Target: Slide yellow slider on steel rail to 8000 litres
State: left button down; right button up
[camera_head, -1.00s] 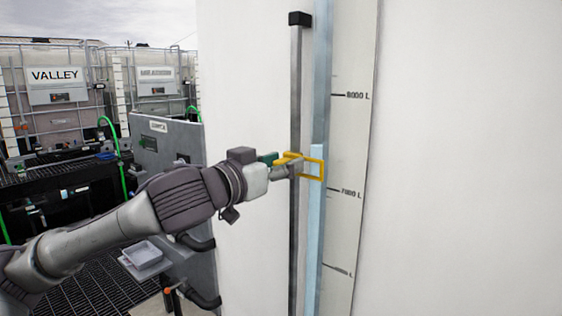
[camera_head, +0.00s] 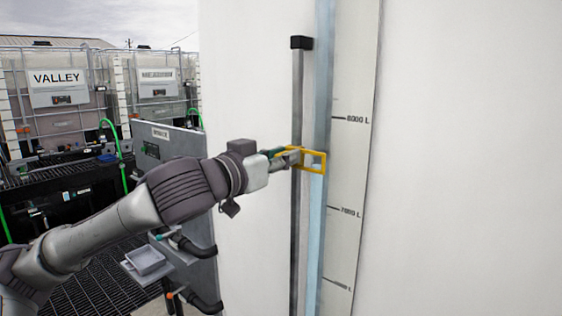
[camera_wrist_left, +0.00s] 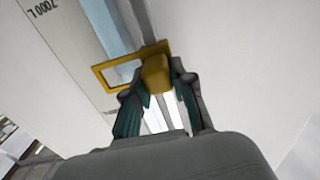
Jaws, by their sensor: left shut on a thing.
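The yellow slider (camera_head: 324,161) is a rectangular frame on the upright steel rail (camera_head: 296,230), reaching right across the pale blue sight tube (camera_head: 324,60). My left gripper (camera_head: 288,158) comes from the left and is shut on the slider's yellow block, seen between its fingers in the left wrist view (camera_wrist_left: 156,73). The printed scale (camera_head: 345,245) stands right of the tube. The frame sits about midway between the 7000 L mark (camera_head: 350,211) and the 8000 L mark (camera_head: 358,119). My right gripper is not in view.
The rail ends above in a black cap (camera_head: 301,42), with clear rail between it and the slider. A large white tank wall (camera_head: 460,160) fills the right. Left are caged totes (camera_head: 60,100), a grey panel (camera_head: 165,150), green hoses and a small grey tray (camera_head: 146,260).

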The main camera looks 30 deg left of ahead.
aim_at(294, 112)
pick_arm(q)
notch_tip(294, 112, up, 8)
jog(key=p, duration=0.5)
jog(key=c, duration=1)
grip_release()
jog(key=shift+f, duration=0.1)
jog(key=shift+c, duration=0.2)
jog(key=shift+o, duration=0.4)
jog(key=shift+w, duration=0.2)
jog(key=s, duration=0.7)
jog(key=shift+s+a, duration=0.25)
jog(key=shift+a, duration=0.05)
